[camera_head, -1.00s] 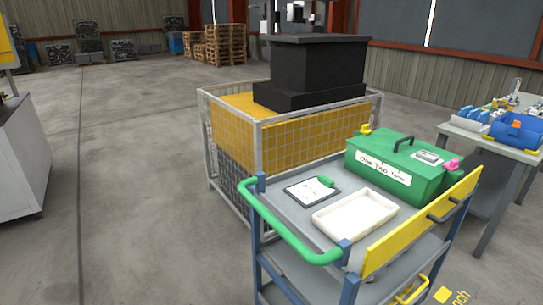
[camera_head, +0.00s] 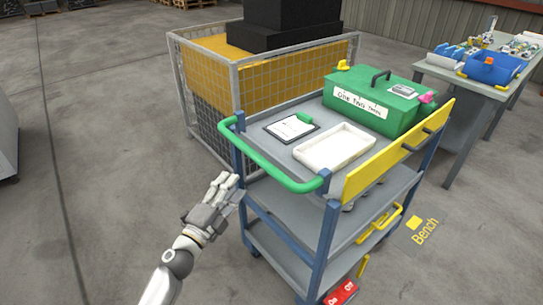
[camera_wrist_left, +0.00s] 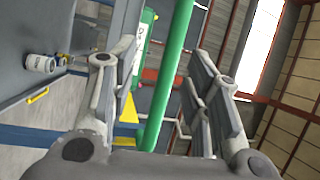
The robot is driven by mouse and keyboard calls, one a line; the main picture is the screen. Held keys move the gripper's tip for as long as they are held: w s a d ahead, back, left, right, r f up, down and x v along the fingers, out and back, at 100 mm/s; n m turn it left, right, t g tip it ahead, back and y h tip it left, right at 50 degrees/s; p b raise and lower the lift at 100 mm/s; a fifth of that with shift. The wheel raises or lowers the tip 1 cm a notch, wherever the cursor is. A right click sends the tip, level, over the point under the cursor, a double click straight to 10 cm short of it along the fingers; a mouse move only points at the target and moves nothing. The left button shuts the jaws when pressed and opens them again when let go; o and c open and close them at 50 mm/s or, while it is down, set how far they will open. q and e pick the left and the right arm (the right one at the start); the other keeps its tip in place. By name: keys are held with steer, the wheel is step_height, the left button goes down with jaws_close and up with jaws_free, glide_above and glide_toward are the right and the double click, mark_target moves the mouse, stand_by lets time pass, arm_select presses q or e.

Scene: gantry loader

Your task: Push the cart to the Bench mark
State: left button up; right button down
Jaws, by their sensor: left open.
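The cart (camera_head: 262,159) is a grey-shelved trolley with blue posts and a green push handle (camera_head: 268,172) on its near left end. The yellow Bench mark (camera_head: 420,229) is on the floor to the right of the cart. My left gripper (camera_head: 232,187) is open just left of and below the green handle. In the left wrist view the green handle (camera_wrist_left: 170,75) runs between the open fingers (camera_wrist_left: 165,75) in the picture; I cannot tell whether they touch it. My right gripper is not in view.
A green box (camera_head: 372,104), a white tray (camera_head: 335,147) and a clipboard (camera_head: 290,128) are on the cart's top. A wire cage (camera_head: 205,95) stands close behind the cart. A workbench (camera_head: 465,82) stands at the right. The floor at left is clear.

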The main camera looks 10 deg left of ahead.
mark_target(252, 155)
arm_select(q)
steer(key=shift+m+h, duration=0.4)
steer(key=x, duration=0.4)
steer(key=r+x, duration=0.1)
steer(key=x, duration=0.2)
steer(key=r+p+x, duration=0.1)
steer(key=x, duration=0.3)
steer(key=shift+d+r, duration=0.15)
steer(key=shift+d, duration=0.05)
jaws_close()
